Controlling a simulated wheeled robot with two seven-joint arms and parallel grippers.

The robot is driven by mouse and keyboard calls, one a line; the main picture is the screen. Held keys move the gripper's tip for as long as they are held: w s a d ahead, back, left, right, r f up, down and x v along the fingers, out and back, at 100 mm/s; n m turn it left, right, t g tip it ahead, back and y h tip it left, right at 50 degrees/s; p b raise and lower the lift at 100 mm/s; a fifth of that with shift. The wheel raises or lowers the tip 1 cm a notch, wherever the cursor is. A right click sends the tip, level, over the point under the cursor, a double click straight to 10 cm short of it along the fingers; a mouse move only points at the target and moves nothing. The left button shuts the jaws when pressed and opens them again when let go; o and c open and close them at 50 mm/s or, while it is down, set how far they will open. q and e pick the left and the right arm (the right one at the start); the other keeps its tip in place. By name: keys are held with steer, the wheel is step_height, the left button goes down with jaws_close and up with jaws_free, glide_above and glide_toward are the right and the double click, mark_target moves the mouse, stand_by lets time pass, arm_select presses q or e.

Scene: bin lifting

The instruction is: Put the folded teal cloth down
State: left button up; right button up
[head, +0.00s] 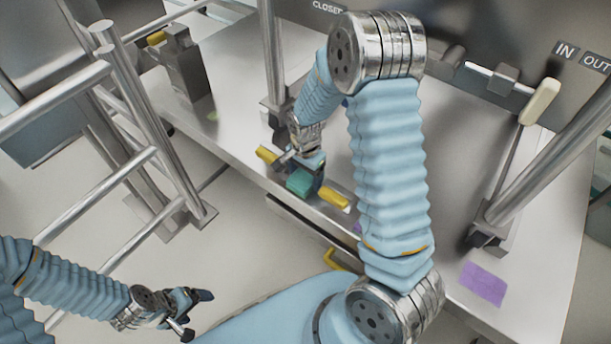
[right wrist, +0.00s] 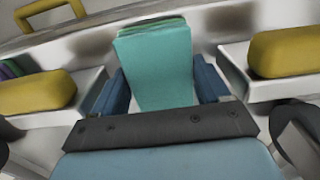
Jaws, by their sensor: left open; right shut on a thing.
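The folded teal cloth (head: 299,183) shows in the head view at the front edge of the metal table (head: 235,120). My right gripper (head: 306,177) is shut on it. In the right wrist view the teal cloth (right wrist: 156,65) stands between the two blue fingers of my right gripper (right wrist: 162,92), its layered edge at the far end. I cannot tell whether the cloth touches the table. My left gripper (head: 192,302) is open and empty at the lower left, over the floor and apart from the cloth.
Yellow blocks (head: 267,155) (head: 335,198) lie on either side of the cloth. A purple cloth (head: 483,284) lies flat on the table at the right. Metal posts (head: 270,60) and a rail frame (head: 150,120) stand nearby. A cream-handled lever (head: 540,101) is at the right.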

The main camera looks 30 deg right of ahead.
mark_target(306, 175)
steer(key=shift+f, duration=0.15)
steer(key=o, duration=1.1)
step_height(306, 175, up, 12)
steer(key=p, duration=0.2)
